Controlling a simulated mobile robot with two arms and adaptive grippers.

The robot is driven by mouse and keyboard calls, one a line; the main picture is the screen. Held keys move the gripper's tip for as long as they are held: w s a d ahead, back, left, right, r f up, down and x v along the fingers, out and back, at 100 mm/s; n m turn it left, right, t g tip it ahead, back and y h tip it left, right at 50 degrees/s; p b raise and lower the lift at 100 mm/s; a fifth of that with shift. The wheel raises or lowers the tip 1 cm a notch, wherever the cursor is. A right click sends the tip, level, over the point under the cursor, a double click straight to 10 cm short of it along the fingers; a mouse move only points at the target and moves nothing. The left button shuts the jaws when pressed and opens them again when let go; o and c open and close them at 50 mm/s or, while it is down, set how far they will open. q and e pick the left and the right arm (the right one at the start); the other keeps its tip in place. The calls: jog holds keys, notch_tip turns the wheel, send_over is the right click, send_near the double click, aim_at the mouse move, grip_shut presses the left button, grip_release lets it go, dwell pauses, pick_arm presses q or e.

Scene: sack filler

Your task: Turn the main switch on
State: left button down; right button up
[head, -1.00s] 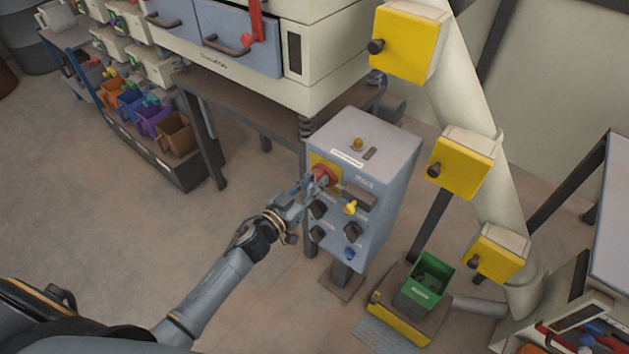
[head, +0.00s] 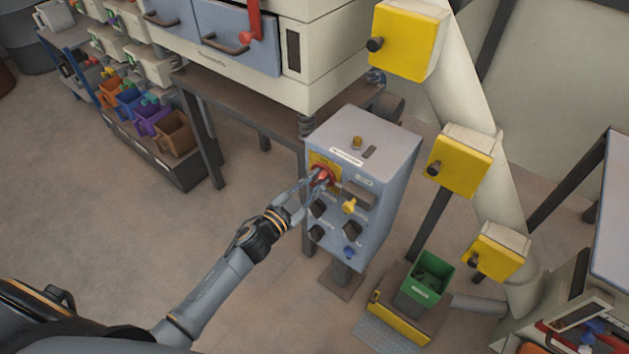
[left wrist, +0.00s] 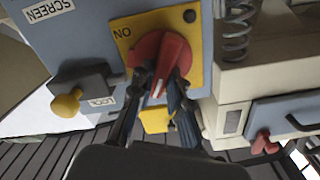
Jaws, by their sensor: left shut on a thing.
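The main switch is a red rotary knob (head: 321,174) on a yellow plate on the front of the grey-blue control box (head: 383,150). In the left wrist view the knob (left wrist: 172,50) fills the middle of the yellow plate (left wrist: 196,72), and an upside-down "ON" label shows near one corner. A white mark on the knob points down in that picture. My left gripper (head: 311,190) is shut on the knob, with one finger on each side of its grip bar. The fingertips (left wrist: 160,82) partly hide the knob. My right gripper is out of view.
A yellow selector (head: 349,207), black knobs and a blue button sit below the switch. A lock-labelled block with a yellow knob (left wrist: 67,103) is close to my fingers. A green bin (head: 428,278) stands right of the box.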

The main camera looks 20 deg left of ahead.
pick_arm(q)
jog(key=m, duration=0.2)
jog(key=shift+d+f+m, duration=0.1)
jog(key=shift+m, duration=0.3)
jog(key=m, duration=0.1)
jog(key=m+b, duration=0.1)
jog(key=m, duration=0.1)
jog(key=shift+s+d+f+m, duration=0.1)
jog(key=shift+f+m, duration=0.05)
jog(key=shift+m, duration=0.15)
jog(key=m, duration=0.2)
jog(key=m+b, duration=0.2)
jog(key=m, duration=0.1)
jog(key=shift+f+m, duration=0.25)
jog(key=shift+m, duration=0.05)
jog(key=c, duration=1.3)
grip_release()
jog(key=v, duration=1.2)
jog(key=shift+r, duration=0.1)
